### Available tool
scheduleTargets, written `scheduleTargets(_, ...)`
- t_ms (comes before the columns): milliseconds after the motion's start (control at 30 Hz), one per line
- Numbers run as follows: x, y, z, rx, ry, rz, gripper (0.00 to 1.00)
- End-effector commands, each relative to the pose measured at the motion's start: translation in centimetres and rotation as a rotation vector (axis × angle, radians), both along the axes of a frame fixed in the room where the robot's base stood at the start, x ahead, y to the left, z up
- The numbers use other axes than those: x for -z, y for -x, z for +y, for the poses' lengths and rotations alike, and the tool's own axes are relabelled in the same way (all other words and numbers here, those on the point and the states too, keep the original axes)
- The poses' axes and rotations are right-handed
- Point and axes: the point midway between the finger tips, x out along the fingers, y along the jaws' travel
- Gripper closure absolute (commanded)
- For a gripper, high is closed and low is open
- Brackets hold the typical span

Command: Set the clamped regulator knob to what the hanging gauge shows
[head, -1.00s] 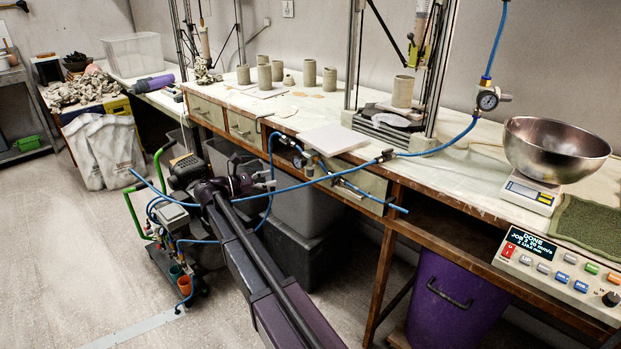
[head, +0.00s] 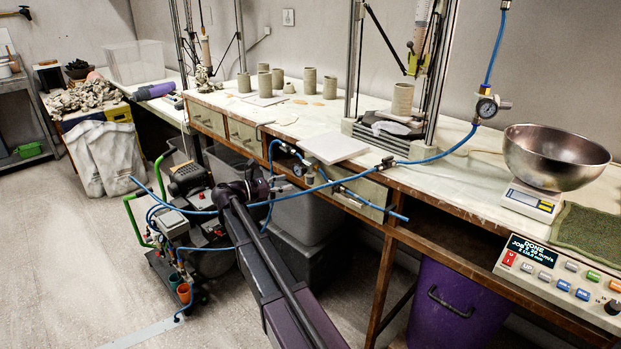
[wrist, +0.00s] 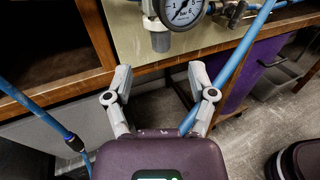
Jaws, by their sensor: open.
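The clamped regulator sits at the bench's front edge. Its white-faced gauge (head: 298,169) shows small in the head view. In the wrist view this gauge (wrist: 181,10) is cut off by the top edge, with a grey cylindrical part (wrist: 160,41) below it. The hanging gauge (head: 486,108) is on a blue hose over the bench at the right; its needle is too small to read. My gripper (wrist: 159,71) is open and empty, its fingers spread below the grey part and apart from it.
Blue hoses (head: 350,178) run along the bench front and close to my gripper. The compressor cart (head: 188,215) stands left of my arm. A steel bowl (head: 555,158) on a scale, a control box (head: 560,275) and a purple bin (head: 455,305) are at the right.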

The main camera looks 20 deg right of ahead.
Motion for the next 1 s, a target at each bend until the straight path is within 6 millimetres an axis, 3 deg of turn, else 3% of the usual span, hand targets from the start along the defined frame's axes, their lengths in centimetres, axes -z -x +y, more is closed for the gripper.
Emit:
scheduleTargets(500,0.0,0.4,-7.5,0.002,0.0,0.0,0.28)
scheduleTargets(700,0.0,0.4,-8.6,0.0,0.0,0.0,0.28)
scheduleTargets(1000,0.0,0.4,-8.8,0.0,0.0,0.0,0.28)
